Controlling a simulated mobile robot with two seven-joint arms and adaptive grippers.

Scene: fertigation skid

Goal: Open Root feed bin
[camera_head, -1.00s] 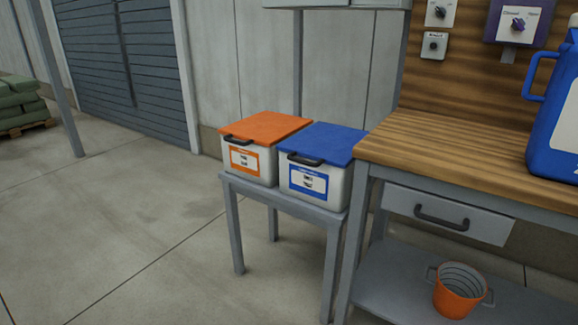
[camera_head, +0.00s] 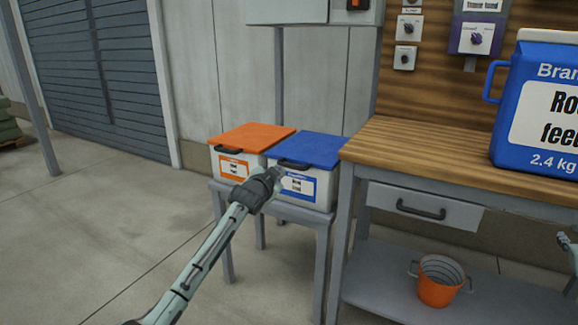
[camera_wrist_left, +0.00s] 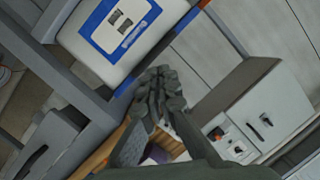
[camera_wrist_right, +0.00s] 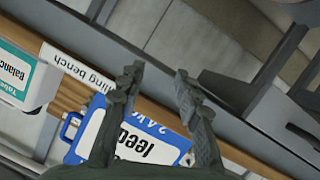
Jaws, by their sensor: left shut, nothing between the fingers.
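The bin with a blue lid (camera_head: 312,146) and a blue-framed label stands on a grey stand. Its lid is down, with a dark handle (camera_head: 294,165) at the front edge. The label's small print is hard to read. In the left wrist view the bin's white front (camera_wrist_left: 125,28) fills the upper part. My left gripper (camera_head: 277,175) is shut and empty, in front of the bin just below the handle; I cannot tell if it touches. Its fingers show shut in the left wrist view (camera_wrist_left: 160,82). My right gripper (camera_wrist_right: 158,75) is open and empty, near the bench.
An orange-lidded bin (camera_head: 250,138) stands close on the left, lid down. A wooden-topped bench (camera_head: 420,145) is on the right, with a blue "Root feed" jug (camera_head: 505,140) on top and an orange bucket (camera_head: 438,285) below.

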